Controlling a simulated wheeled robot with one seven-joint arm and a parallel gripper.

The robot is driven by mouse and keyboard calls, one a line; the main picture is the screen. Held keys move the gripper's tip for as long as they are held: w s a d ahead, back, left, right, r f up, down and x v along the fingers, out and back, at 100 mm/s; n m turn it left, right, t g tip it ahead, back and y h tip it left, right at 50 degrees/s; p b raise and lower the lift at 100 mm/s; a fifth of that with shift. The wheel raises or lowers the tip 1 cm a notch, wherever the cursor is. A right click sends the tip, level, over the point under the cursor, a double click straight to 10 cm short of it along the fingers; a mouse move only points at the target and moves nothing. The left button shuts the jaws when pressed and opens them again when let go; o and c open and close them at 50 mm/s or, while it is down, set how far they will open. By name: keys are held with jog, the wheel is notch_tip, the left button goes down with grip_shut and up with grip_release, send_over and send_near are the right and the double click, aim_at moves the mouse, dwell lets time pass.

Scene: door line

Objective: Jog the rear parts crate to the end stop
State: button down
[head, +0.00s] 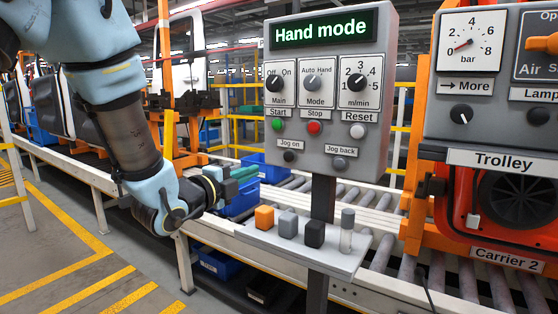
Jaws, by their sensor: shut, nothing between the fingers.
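A blue crate (240,203) stands on the roller conveyor (385,262) behind my gripper, and another blue crate (266,166) stands farther back; I cannot tell which is the rear parts crate. The grey control box (330,110) reads "Hand mode". Start (278,125) is green, Stop (314,128) red, Reset (358,131) white. My gripper (238,181) is shut and empty, left of the box and apart from its buttons. I cannot make out an end stop.
A small shelf (330,260) below the box holds orange, grey and black blocks and a cylinder. At right, a Trolley panel (490,110) stands before the orange Carrier 2 (450,240). A blue crate (215,262) sits below the conveyor. Floor at left is open.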

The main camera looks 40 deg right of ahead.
jog(key=shift+d, duration=0.1)
jog(key=p, duration=0.6)
send_near(288, 157)
jog(key=x, duration=0.5)
jog(key=shift+d+r, duration=0.15)
jog(key=shift+d, duration=0.05)
jog(key=shift+p+x, duration=0.35)
jog(key=shift+x, duration=0.4)
